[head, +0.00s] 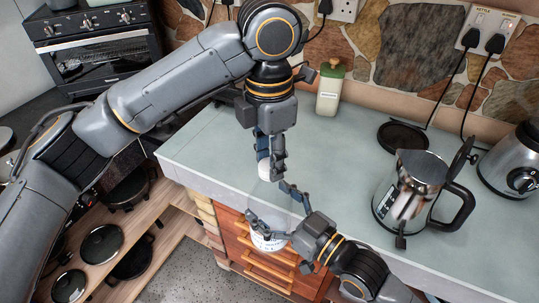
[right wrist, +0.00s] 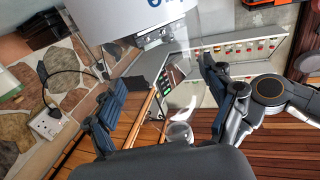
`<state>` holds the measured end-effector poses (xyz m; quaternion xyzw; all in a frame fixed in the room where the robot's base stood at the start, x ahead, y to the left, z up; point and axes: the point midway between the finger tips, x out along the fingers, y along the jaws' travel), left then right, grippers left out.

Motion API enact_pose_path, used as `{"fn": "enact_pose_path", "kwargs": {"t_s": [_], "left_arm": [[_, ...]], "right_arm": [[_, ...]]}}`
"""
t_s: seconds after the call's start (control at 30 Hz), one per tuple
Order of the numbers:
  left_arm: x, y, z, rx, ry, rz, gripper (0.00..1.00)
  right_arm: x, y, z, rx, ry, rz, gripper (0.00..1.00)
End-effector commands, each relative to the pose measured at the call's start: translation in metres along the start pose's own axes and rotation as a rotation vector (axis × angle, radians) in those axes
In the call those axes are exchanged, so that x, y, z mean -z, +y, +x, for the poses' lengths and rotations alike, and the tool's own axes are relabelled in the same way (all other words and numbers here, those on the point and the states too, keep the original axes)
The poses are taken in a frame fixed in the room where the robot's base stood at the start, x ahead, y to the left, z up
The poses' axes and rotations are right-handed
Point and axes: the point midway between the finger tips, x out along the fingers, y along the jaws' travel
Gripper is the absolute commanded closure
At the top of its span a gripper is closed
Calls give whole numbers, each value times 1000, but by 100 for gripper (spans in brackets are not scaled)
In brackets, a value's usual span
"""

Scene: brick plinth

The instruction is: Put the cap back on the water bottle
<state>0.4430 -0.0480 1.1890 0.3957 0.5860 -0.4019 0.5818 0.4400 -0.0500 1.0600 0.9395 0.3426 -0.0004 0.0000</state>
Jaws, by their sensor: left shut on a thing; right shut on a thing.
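The water bottle (head: 268,241) is clear with a white label. It stands upright in front of the counter's front edge, held in the air. My right gripper (head: 270,205) is shut around its body. In the right wrist view the label (right wrist: 140,18) shows at the top, and my right gripper's fingers (right wrist: 165,95) are on either side of the clear body. My left gripper (head: 270,160) is above the bottle, shut on a small white cap (head: 263,169). The cap is mostly covered by the fingers. Whether it touches the bottle neck cannot be told.
A steel kettle (head: 412,190) with a black handle stands on the counter (head: 340,160) to the right. A bottle with a green lid (head: 330,90) stands at the back. A blender (head: 515,165) is at the far right. Wooden drawers (head: 270,262) are below.

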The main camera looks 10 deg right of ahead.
Motion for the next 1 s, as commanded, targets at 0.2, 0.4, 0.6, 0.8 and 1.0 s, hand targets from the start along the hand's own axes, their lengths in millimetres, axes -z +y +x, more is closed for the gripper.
{"fn": "enact_pose_path", "kwargs": {"t_s": [0.2, 0.4, 0.6, 0.8, 1.0], "left_arm": [[0, 1, 0, -1, -1, -3, 41], [0, 0, -1, -1, -1, -2, 41], [0, 1, -21, -4, -2, -4, 41], [0, 0, -42, -2, -1, -3, 41], [0, 0, -45, 0, 0, -2, 41]], "right_arm": [[1, 0, 0, 0, 2, -1, 100], [1, 0, 0, 0, 3, -1, 100], [1, 0, 0, 0, 3, -1, 100], [1, 0, 0, 0, 3, 0, 100], [1, 0, 0, 0, 3, 0, 100]]}}
